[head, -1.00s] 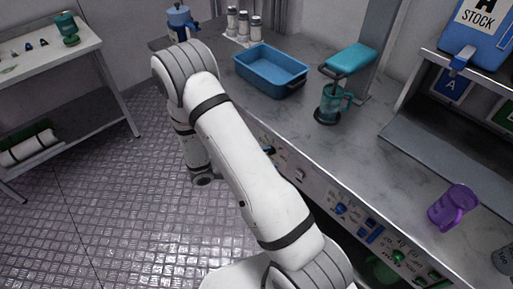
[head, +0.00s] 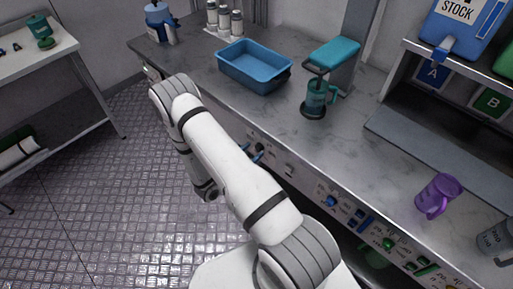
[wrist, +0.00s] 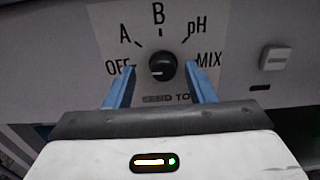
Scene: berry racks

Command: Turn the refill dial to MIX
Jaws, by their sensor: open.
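The refill dial (wrist: 162,67) is a round black knob on a pale panel, with OFF, A, B, pH and MIX printed around it. A small white mark on the knob seems to point left, toward the OFF side. My gripper (wrist: 164,90) is open, with one blue finger at the lower left of the dial and one at the lower right. I cannot tell whether either finger touches it. In the head view the blue fingertips (head: 251,152) are at the counter's front panel, close to a dark knob. A label under the dial is partly hidden.
A pale switch (wrist: 275,60) is right of the dial. Several buttons and switches (head: 355,217) line the panel further along. The floor left of my arm is clear.

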